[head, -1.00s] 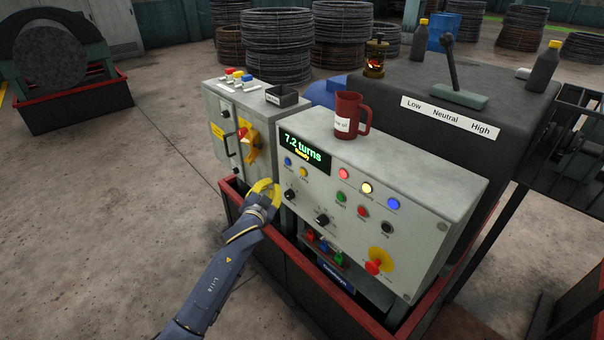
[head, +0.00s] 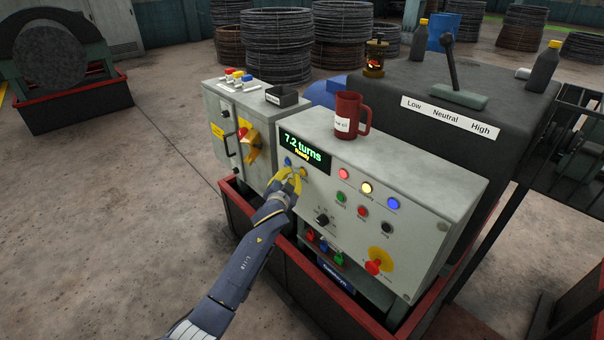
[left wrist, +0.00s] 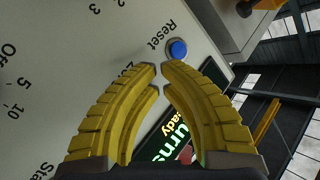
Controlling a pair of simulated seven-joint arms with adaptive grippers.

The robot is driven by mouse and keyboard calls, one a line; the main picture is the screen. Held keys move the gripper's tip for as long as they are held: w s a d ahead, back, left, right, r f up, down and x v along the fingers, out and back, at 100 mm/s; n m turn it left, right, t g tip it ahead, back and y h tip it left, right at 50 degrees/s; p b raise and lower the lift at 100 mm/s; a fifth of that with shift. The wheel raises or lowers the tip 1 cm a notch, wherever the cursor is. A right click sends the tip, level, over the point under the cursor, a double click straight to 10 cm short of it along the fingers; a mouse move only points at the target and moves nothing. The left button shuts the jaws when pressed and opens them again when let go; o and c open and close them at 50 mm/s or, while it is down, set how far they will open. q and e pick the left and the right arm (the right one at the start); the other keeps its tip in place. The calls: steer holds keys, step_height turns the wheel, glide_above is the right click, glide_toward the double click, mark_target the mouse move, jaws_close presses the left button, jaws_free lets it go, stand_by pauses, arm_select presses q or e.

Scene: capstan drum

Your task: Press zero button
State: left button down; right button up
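The grey control panel (head: 410,210) has a display (head: 304,150) reading "7.2 turns" and "Ready". A blue button (head: 288,161) sits under the display; in the left wrist view this blue button (left wrist: 177,49) is labelled "Reset". Beside it a label starting with "Ze" is partly covered by my fingers, and the button belonging to it is hidden there. My left gripper (head: 293,172) is in front of the panel just below the display. In the left wrist view its yellow fingertips (left wrist: 160,72) meet almost together, with nothing between them. Contact with the panel cannot be told. My right gripper is not in view.
A dark red mug (head: 349,115) stands on the panel's top. Black knobs, lit buttons and a red switch on a yellow plate (head: 378,262) are on the panel face. A grey cabinet with a yellow-and-red switch (head: 249,142) stands left. A red tray rim surrounds the base.

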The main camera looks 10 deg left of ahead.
arm_select(q)
steer(key=shift+w+d, duration=0.15)
stand_by(1.5)
steer(key=shift+w+d, duration=0.2)
steer(key=shift+w+d, duration=0.25)
steer(key=shift+w, duration=0.1)
stand_by(1.1)
steer(key=shift+s+a, duration=0.5)
steer(key=shift+s, duration=0.2)
steer(key=shift+a, duration=0.1)
stand_by(0.3)
steer(key=shift+s+a, duration=0.8)
steer(key=shift+s, duration=0.15)
steer(key=shift+s+a, duration=0.75)
steer(key=shift+s, duration=0.2)
